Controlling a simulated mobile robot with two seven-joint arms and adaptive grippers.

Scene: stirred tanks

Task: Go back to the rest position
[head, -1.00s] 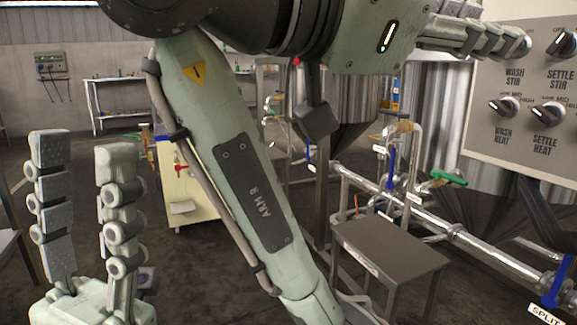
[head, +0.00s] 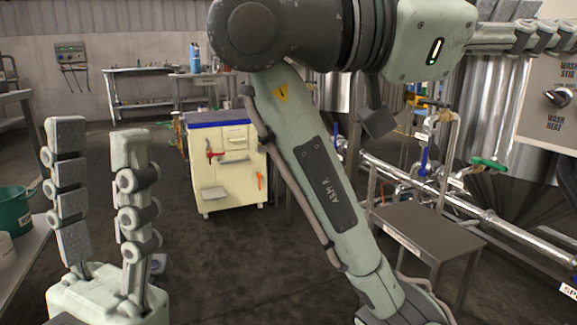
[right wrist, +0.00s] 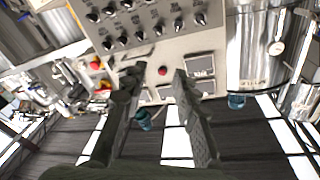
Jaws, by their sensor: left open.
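My left gripper (head: 92,150) stands upright at the lower left of the head view. Its two fingers are apart, with nothing between them. My right arm (head: 325,190) rises across the middle of the head view and bends at the top toward the right edge. My right gripper (right wrist: 155,78) shows in the right wrist view with its fingers apart and nothing between them. It points toward the grey control panel (right wrist: 150,40), which has several black knobs. In the head view the right gripper's fingers run along the top right, and their tips are out of frame.
The control panel (head: 543,125) and steel tanks (head: 490,95) stand at the right. Pipes with valves (head: 470,215) run below, beside a small grey table (head: 425,228). A cream tool cart (head: 225,170) stands behind. A green bucket (head: 12,212) is at far left. Floor between is open.

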